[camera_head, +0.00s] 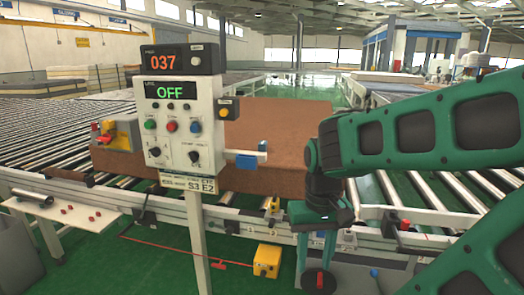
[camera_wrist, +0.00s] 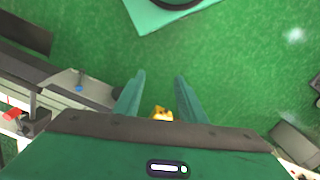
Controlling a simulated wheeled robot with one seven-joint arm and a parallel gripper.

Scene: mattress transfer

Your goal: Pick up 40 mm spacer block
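No block can be surely told as the 40 mm spacer block. A yellow box (camera_head: 266,260) with dark marks sits on the green floor, left of my gripper (camera_head: 317,250) in the head view. A smaller yellow piece (camera_head: 273,204) is at the conveyor's front rail. My gripper points down with its two green fingers apart and nothing visibly held. In the wrist view my gripper (camera_wrist: 159,95) is open above green floor, and a yellow thing (camera_wrist: 161,113) shows between the fingers, partly hidden by the gripper body. I cannot tell which yellow thing this is.
A control post (camera_head: 182,130) reading 037 and OFF stands left of my arm. Behind it, a brown slab (camera_head: 270,130) lies on the roller conveyor (camera_head: 50,140). A white shelf (camera_head: 75,215) with small red pieces is at left. A dark disc (camera_head: 319,282) is below my gripper.

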